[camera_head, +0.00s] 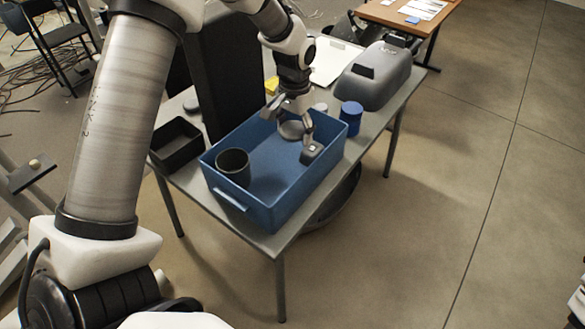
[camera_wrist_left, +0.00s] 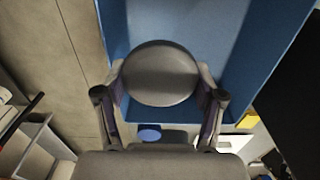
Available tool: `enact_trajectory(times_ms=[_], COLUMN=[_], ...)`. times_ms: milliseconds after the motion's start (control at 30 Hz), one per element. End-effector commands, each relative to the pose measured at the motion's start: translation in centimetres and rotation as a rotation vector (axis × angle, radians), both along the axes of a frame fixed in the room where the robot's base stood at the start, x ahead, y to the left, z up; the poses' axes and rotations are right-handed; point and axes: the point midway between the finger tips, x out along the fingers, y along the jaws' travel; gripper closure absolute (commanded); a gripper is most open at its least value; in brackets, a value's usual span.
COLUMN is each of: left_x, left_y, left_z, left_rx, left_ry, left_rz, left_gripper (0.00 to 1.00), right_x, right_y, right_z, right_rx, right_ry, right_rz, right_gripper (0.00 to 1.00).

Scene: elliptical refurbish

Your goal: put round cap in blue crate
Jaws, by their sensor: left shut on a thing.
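The blue crate (camera_head: 266,216) stands on the grey table. My left gripper (camera_head: 292,131) is over the far end of the crate, pointing down. It is shut on the round cap (camera_head: 291,130), a grey disc. In the left wrist view the round cap (camera_wrist_left: 160,73) sits between the two fingers, with the crate's blue floor and walls (camera_wrist_left: 210,28) behind it. I cannot tell exactly how high the cap is above the crate floor. My right gripper is not in view.
A dark round cup (camera_head: 233,164) stands in the crate's near left corner. A black open box (camera_head: 176,143) is left of the crate. A blue cylinder (camera_head: 351,117) and a grey housing (camera_head: 374,76) are to the right. A tall black panel (camera_head: 222,75) stands behind.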

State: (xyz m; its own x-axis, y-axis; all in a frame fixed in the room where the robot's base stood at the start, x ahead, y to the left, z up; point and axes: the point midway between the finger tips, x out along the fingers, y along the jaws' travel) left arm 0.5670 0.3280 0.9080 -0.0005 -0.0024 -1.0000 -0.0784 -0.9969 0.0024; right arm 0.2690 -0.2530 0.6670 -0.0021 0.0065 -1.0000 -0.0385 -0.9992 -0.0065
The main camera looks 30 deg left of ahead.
Motion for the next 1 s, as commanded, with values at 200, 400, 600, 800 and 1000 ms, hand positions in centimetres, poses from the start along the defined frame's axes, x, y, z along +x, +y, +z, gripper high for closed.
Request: enact_trajectory(times_ms=[200, 400, 600, 800, 1000], left_x=[-0.2, -0.1, -0.1, -0.1, -0.1], left_y=[-0.1, -0.2, -0.2, -0.2, -0.2], left_z=[-6.7, -11.4, -14.2, -15.9, -16.2], left_rx=[0.0, 0.0, 0.0, -0.001, -0.001], left_ry=[0.007, 0.003, 0.004, 0.0, 0.001], left_rz=[0.0, 0.0, 0.0, 0.0, 0.0], left_gripper=[0.97, 0.97, 0.97, 0.97, 0.97], right_x=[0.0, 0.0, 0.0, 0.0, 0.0], right_y=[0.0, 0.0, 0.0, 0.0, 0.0], right_z=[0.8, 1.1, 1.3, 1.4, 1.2], right_rx=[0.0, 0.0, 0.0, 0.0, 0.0], right_ry=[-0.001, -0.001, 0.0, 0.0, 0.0], right_rz=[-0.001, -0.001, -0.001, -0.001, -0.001], right_gripper=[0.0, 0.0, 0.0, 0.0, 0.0])
